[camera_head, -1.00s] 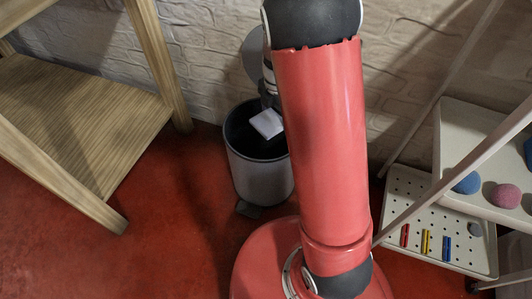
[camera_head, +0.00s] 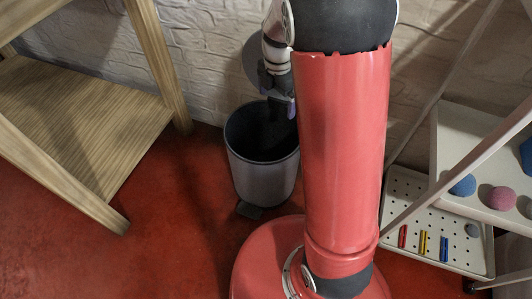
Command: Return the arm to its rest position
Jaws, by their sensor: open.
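My gripper (camera_head: 281,104) points down over the mouth of a grey pedal bin (camera_head: 262,180), at its back right. It is open and I see nothing between its fingers. The fingers are small and dark here, and partly against the bin's dark inside. My red arm link (camera_head: 340,150) stands in front and hides the right side of the bin. The bin's lid is raised behind my gripper. The inside of the bin is dark, and I cannot make out what lies in it.
A wooden shelf unit (camera_head: 90,110) stands at the left. At the right is a white rack with a perforated tray (camera_head: 410,215) and a higher tray holding blue and pink balls (camera_head: 463,186). A white brick wall is close behind. Red floor (camera_head: 185,230) is free between shelf and bin.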

